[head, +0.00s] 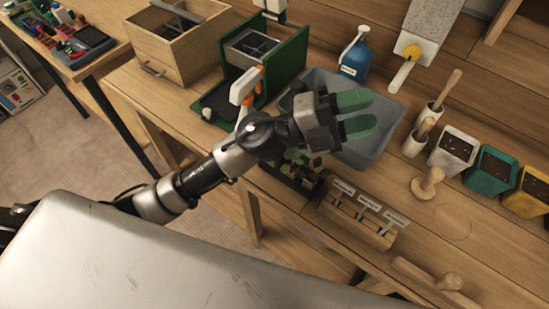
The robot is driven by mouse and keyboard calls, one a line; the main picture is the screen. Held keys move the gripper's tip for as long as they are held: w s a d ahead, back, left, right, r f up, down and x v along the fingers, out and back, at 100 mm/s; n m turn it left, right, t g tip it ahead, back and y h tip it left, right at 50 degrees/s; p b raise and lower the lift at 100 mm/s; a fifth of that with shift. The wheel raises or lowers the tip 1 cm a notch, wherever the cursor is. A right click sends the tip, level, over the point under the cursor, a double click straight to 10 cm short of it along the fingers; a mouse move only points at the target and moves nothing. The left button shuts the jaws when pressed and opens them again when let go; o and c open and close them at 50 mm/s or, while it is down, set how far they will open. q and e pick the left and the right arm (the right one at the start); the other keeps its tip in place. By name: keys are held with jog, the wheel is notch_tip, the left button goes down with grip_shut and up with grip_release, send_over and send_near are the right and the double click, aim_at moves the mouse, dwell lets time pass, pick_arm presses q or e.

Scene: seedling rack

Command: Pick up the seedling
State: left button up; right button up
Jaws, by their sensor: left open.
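Small green seedlings (315,161) stand in a dark tray or rack near the bench's front edge, partly hidden under my left arm. My left gripper (360,113) is open and empty, its two green fingers pointing right. It is above the grey bin and up and to the right of the seedlings in the picture. The seedlings' bases and the rack's far part are hidden by the arm. My right gripper does not show.
A grey bin (385,148) lies under the gripper. A wooden holder with white labels (362,222) is right of the seedlings. Pots of soil (453,151), a wooden stamp (427,183), a blue bottle (355,58) and a green box (290,58) stand around. Bare bench shows near the pots.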

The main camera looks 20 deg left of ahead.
pick_arm(q)
notch_tip(320, 180, down, 2)
jog(key=s+d+m+g+y, duration=0.2)
jog(key=m+g, duration=0.4)
jog(key=m+y, duration=0.4)
jog(key=y, duration=1.5)
send_over(273, 160)
jog(key=w, duration=0.2)
notch_tip(273, 160, down, 11)
jog(key=shift+g+y, duration=0.3)
notch_tip(273, 160, down, 4)
jog(key=shift+s+f+p, duration=0.1)
jog(key=shift+p, duration=0.25)
jog(key=shift+f, duration=0.6)
jog(key=shift+a+f+p, duration=0.1)
jog(key=shift+f+p, duration=0.25)
jog(key=shift+p, duration=0.05)
notch_tip(273, 160, down, 4)
jog(key=shift+s+a+r+p, duration=0.1)
jog(key=shift+s+r+p, duration=0.1)
jog(key=shift+p, duration=0.45)
jog(key=shift+f, duration=0.45)
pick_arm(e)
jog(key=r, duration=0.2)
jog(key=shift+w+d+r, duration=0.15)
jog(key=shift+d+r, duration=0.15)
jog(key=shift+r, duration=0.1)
pick_arm(q)
jog(key=shift+w, duration=0.1)
